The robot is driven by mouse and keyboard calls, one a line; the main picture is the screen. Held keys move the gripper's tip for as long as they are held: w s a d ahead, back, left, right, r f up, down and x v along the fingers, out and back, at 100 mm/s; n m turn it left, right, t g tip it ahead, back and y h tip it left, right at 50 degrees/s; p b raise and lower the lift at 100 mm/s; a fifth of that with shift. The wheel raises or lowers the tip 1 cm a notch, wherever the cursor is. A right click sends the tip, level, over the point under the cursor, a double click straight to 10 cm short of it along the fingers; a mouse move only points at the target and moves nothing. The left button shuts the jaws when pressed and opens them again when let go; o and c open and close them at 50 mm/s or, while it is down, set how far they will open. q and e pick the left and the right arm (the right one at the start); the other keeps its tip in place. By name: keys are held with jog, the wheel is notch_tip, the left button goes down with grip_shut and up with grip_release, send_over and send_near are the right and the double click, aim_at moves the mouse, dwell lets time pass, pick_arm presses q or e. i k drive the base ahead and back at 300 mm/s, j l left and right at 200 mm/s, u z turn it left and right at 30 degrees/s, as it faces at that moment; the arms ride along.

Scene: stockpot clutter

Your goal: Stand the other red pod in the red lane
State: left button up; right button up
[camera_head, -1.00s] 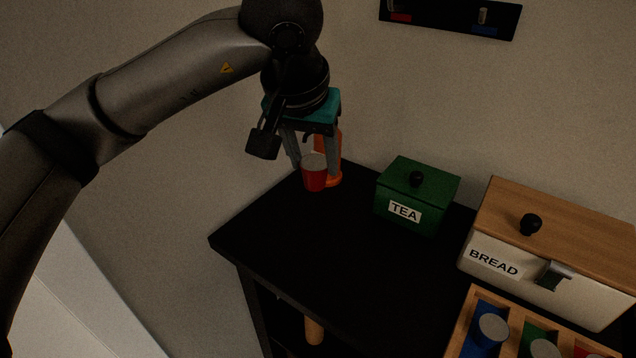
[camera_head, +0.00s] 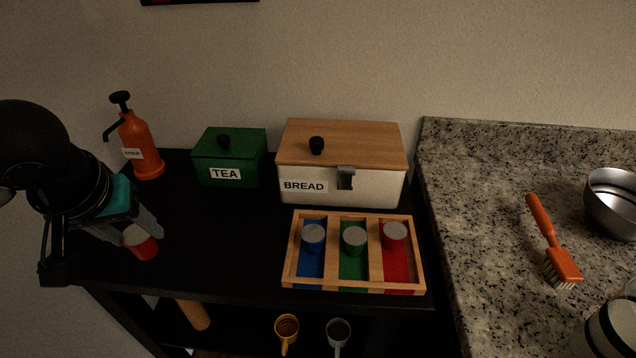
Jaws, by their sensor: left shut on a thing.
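My left gripper (camera_head: 138,231) is shut on a red pod (camera_head: 142,244) with a pale lid, at the left of the black table. The pod is tilted a little in the fingers. A wooden tray (camera_head: 419,264) with blue, green and red lanes lies at the right end of the table. In the red lane (camera_head: 397,272) a red pod (camera_head: 395,235) stands toward the back. A blue pod (camera_head: 313,237) stands in the blue lane and a green pod (camera_head: 354,240) in the green lane. The front part of the red lane is bare. My right gripper is out of view.
Behind the tray is the bread box (camera_head: 342,186); left of it are the green tea box (camera_head: 229,171) and an orange pump bottle (camera_head: 139,146). The black table (camera_head: 221,238) is clear between gripper and tray. A granite counter (camera_head: 478,214) holds an orange brush (camera_head: 553,249).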

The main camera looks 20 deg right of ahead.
aim_at(396, 273)
jog(key=k+l+z, duration=0.15)
jog(key=z, duration=0.25)
jog(key=k+l+z, duration=0.1)
jog(key=l+z, duration=0.25)
jog(key=z, duration=0.45)
